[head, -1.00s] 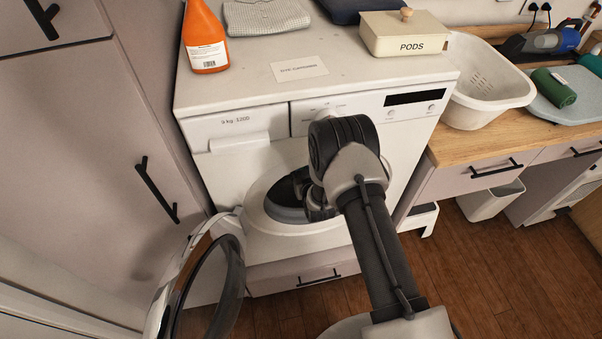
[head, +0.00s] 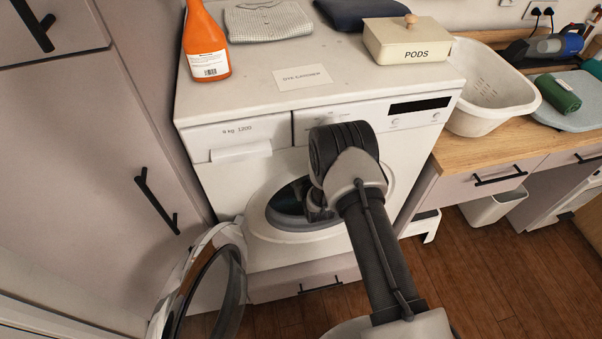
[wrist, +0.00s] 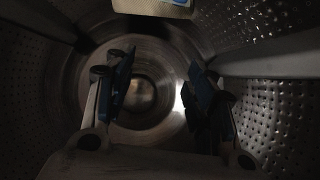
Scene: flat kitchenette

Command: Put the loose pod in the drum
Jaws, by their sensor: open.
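The washing machine's drum (wrist: 60,110) fills the wrist view, a perforated metal wall with ribs and a round back. My gripper (wrist: 158,75) is inside it, its two blue-padded fingers apart with nothing between them. A small pale piece with a blue and white patch (wrist: 155,6) shows at the top edge of the wrist view, mostly cut off; it may be the pod, but I cannot tell for sure. In the head view my wrist reaches into the round door opening (head: 283,228), and the fingers are hidden there.
The round door (head: 240,285) hangs open at the left. On the machine top (head: 350,85) stand an orange bottle (head: 205,45), folded grey cloth (head: 268,20) and a lidded PODS box (head: 405,42). A white basket (head: 490,95) stands on the wooden counter at the right.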

